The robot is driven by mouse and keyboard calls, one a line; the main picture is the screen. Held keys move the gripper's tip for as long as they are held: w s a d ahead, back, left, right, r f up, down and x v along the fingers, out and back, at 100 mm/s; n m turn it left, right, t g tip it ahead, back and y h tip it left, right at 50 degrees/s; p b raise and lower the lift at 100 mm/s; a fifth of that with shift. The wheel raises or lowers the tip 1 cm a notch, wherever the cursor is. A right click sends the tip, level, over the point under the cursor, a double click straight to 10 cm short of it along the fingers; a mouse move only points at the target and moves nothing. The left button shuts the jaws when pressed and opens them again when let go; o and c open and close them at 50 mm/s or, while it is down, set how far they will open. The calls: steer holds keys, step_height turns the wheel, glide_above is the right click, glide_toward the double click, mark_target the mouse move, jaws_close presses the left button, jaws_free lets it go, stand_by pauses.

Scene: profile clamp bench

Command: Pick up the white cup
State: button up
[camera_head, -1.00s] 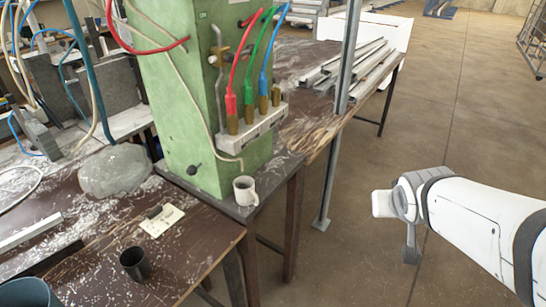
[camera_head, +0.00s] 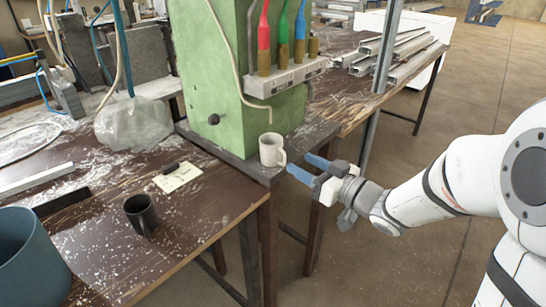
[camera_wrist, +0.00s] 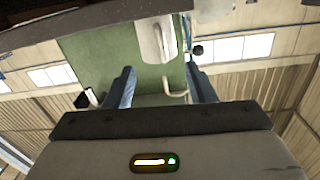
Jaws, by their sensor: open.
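The white cup (camera_head: 268,150) stands upright on the corner of the dark ledge (camera_head: 262,174) in front of the green machine, its handle toward the right. My gripper (camera_head: 305,167) is open, with its blue fingers just right of the cup and pointing at it; nothing is between them. I see no contact with the cup. In the wrist view the white cup (camera_wrist: 153,42) shows at the top, beyond and between the two spread fingers of my gripper (camera_wrist: 163,80).
The green machine (camera_head: 225,90) rises right behind the cup, with a fitting block (camera_head: 285,78) and hoses above. A black cup (camera_head: 140,213), a small card (camera_head: 179,177) and a blue-grey bucket (camera_head: 30,250) are on the left table. A metal post (camera_head: 385,50) stands behind my gripper.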

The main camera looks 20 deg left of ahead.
mark_target(275, 153)
steer(key=x, duration=0.6)
steer(key=shift+w+b, duration=0.2)
steer(key=shift+b, duration=0.15)
steer(key=shift+c, duration=0.2)
jaws_close()
